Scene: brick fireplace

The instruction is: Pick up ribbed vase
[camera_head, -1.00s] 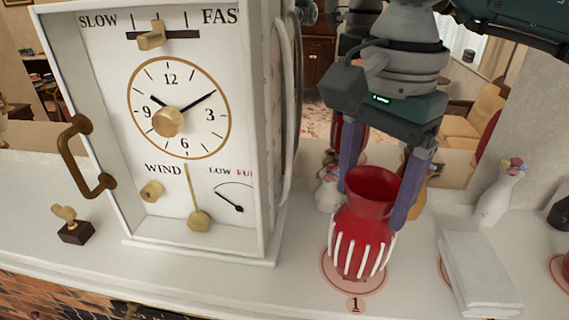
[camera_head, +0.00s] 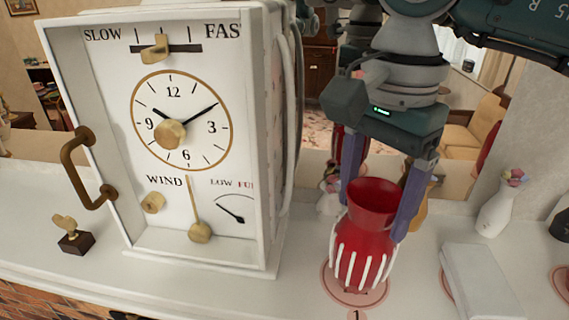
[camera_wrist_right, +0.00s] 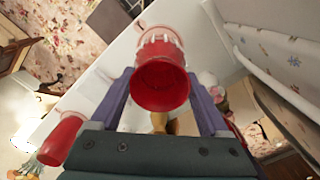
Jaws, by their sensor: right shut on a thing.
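The ribbed vase (camera_head: 366,240) is red with white vertical ribs and a wide open mouth. It stands upright over the round pink mark (camera_head: 329,284) labelled 1 on the white shelf. I cannot tell whether its base is touching the mark or just above it. My right gripper (camera_head: 374,215) comes down from above and is shut on the vase, with one finger on each side. In the right wrist view the vase (camera_wrist_right: 162,85) sits between both fingers, its dark red mouth facing the camera. My left gripper is not in view.
A large white clock box (camera_head: 262,150) with a brass handle stands close on the left. A white block (camera_head: 485,285) and a white vase with flowers (camera_head: 497,210) are on the right. A small brass key on a dark base (camera_head: 74,235) stands at far left.

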